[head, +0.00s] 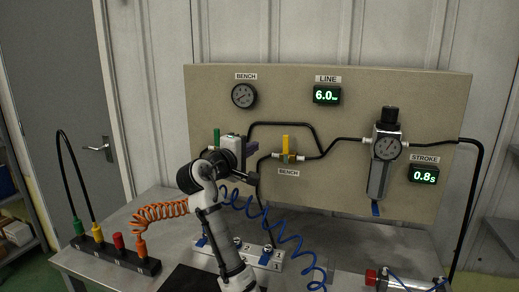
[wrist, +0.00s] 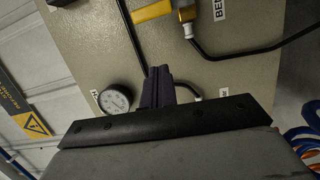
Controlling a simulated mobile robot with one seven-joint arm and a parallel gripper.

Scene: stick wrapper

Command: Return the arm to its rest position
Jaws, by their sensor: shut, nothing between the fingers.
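My gripper (head: 243,153) is in front of the left part of the beige panel (head: 345,95), at the end of my white and black arm, which rises from the bench. In the wrist view, the dark fingers of my gripper (wrist: 158,85) are together with nothing held between them. They point toward the panel (wrist: 205,75). In the head view, my gripper is close to a white fitting beside a green handle (head: 216,139) and partly overlaps it. I cannot tell whether they touch.
A valve with a yellow handle (head: 286,144) sits right of my gripper. A round gauge (head: 244,95) is above. Black hoses cross the panel. A blue coiled hose (head: 290,240) hangs by my arm, and an orange coil (head: 160,211) lies left. A regulator (head: 380,165) stands at right.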

